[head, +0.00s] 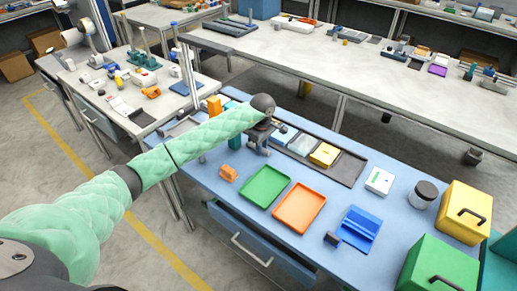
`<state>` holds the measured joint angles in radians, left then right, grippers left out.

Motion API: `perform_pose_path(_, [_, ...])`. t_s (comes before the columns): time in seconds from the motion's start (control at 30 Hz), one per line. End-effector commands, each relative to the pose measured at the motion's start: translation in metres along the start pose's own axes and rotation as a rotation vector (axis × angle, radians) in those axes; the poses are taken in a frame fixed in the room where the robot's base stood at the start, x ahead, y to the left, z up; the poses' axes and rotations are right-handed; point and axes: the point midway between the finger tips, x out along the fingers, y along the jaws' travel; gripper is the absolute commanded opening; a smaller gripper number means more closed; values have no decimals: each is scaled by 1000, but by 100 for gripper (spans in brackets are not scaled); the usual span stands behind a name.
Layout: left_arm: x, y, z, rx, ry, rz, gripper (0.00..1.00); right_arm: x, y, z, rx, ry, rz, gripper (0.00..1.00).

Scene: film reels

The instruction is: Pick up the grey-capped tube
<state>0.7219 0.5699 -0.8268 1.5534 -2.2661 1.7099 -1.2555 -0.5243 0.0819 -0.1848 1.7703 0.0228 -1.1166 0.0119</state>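I cannot make out a grey-capped tube for certain. A clear jar with a dark lid (423,195) stands upright at the right of the blue table, far from my gripper. My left arm, in a pale green sleeve, reaches in from the left. My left gripper (260,149) points down over the blue table, near the left end of a dark tray (345,169). Its fingers are small and dark, so I cannot tell whether they are open or hold anything. The gripper and wrist hide part of the table behind them. My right gripper is not in view.
A green tray (264,186), an orange tray (300,207) and an orange part (229,173) lie in front of the gripper. A yellow box (323,155) sits in the dark tray. A blue holder (359,229), yellow case (464,210) and green case (437,267) stand right.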

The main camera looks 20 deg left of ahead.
Motion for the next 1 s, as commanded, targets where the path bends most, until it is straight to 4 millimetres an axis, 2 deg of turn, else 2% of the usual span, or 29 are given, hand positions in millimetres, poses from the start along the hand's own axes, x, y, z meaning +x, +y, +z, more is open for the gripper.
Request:
perform_pose_path(0.03, [0, 0, 0, 0, 0, 0, 8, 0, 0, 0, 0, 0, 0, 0])
perform_pose_path(0.1, [0, 0, 0, 0, 0, 0, 0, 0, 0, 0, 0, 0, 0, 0])
perform_pose_path(1.0, [-2, 0, 0, 0, 1, 1, 0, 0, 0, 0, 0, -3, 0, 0])
